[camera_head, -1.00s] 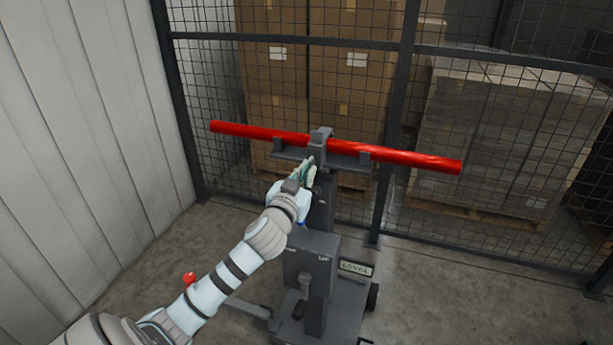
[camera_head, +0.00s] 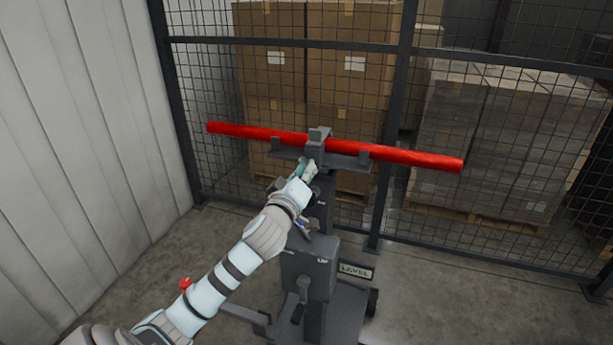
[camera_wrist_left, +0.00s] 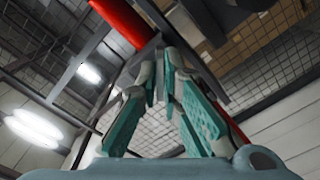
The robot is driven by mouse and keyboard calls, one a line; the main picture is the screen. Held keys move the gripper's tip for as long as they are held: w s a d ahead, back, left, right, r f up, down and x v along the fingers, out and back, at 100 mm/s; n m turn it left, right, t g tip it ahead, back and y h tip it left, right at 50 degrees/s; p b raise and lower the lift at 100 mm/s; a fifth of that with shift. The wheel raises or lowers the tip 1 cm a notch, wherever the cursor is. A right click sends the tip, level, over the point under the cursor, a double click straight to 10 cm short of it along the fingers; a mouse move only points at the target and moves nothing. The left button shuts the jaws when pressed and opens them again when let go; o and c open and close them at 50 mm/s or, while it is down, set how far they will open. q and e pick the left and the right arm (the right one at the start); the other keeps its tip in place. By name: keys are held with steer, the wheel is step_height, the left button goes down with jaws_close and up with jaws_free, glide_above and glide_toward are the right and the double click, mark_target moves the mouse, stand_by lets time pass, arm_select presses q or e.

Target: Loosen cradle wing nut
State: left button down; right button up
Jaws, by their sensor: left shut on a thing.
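A dark grey cradle (camera_head: 338,159) on top of a lift stand (camera_head: 322,212) bears a long red pipe (camera_head: 412,157), which lies across it and slopes slightly down to the right. A grey clamp block (camera_head: 317,138) spans the pipe's middle. My left gripper (camera_head: 309,168) is at the near side of the cradle, just below the clamp. In the left wrist view its green-padded fingers (camera_wrist_left: 160,52) converge at the cradle, under the red pipe (camera_wrist_left: 122,22). They are shut on the wing nut, which the fingertips hide. My right gripper is not in view.
A wire mesh fence (camera_head: 400,110) stands close behind the stand, with stacked cartons (camera_head: 345,90) and a wrapped pallet load (camera_head: 485,140) beyond. A pale corrugated wall (camera_head: 80,120) bounds the left. The floor right of the stand is clear.

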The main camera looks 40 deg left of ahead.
arm_select(q)
steer(key=shift+r+n+b, duration=0.1)
steer(key=shift+n+b, duration=0.2)
steer(key=shift+n, duration=1)
steer(key=c, duration=1.8)
jaws_free()
steer(key=shift+o, duration=0.2)
steer(key=shift+d, duration=0.1)
steer(key=v, duration=1.1)
steer(key=shift+s+d, duration=0.15)
steer(key=shift+s, duration=0.2)
